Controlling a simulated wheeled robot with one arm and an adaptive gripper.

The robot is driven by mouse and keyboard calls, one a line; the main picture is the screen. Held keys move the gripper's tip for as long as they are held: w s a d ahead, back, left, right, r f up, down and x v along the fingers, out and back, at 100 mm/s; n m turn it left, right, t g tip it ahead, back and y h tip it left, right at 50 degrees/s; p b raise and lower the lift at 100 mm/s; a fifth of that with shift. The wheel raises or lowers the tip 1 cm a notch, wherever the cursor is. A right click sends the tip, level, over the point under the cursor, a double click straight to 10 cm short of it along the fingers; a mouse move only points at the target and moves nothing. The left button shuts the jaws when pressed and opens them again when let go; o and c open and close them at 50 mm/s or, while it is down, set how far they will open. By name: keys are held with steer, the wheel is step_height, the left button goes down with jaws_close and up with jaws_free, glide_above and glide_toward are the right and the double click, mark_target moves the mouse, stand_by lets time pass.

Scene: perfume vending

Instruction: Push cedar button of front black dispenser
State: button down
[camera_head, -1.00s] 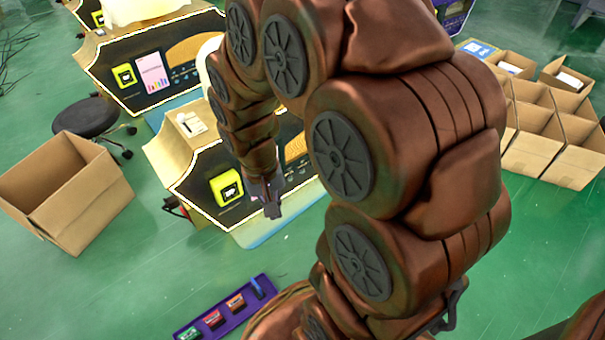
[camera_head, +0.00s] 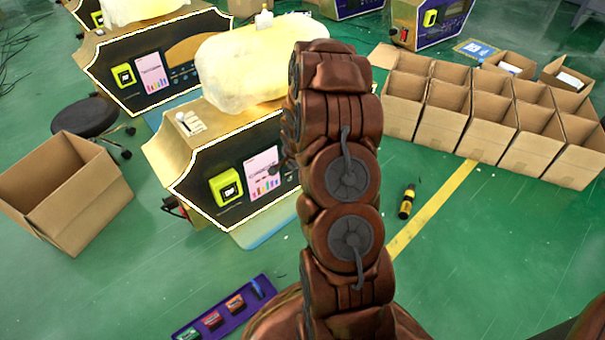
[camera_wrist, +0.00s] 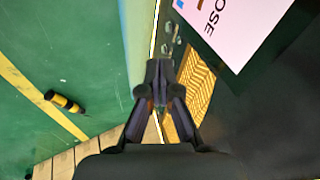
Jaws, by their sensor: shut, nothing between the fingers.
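The front black dispenser (camera_head: 207,168) has a black, white-edged front panel with a yellow-green box and a pink-white label sheet, in the head view. In the wrist view its panel (camera_wrist: 262,115) fills the right side, with the label sheet (camera_wrist: 240,25) at the top. Small round clear buttons (camera_wrist: 170,42) show beside the sheet, just beyond my gripper's tips. I cannot read which one is cedar. My gripper (camera_wrist: 160,72) is shut and empty, close to the panel; contact cannot be told. In the head view my arm hides the panel's right part.
A second black dispenser (camera_head: 120,58) stands behind. Open cardboard boxes (camera_head: 497,118) stand in rows at the right, another box (camera_head: 75,198) at the left. A black-yellow bottle (camera_head: 406,203) is on the green floor. A purple tray (camera_head: 222,318) lies in front.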

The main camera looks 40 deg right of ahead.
steer(key=s+d+f+m+t, duration=0.1)
steer(key=d+f+m, duration=0.4)
steer(key=f, duration=0.5)
steer(key=s+d+f+m+t, duration=0.1)
steer(key=d+f+m+t, duration=0.2)
steer(key=d+f+m, duration=0.2)
steer(key=d+f, duration=0.3)
steer(key=f, duration=0.3)
steer(key=shift+s+b, duration=0.35)
steer(key=shift+f, duration=0.1)
steer(key=w+b, duration=0.1)
steer(key=w, duration=0.7)
steer(key=shift+w+d, duration=0.25)
steer(key=shift+w, duration=0.1)
steer(key=shift+w, duration=0.1)
steer(key=shift+w, duration=0.4)
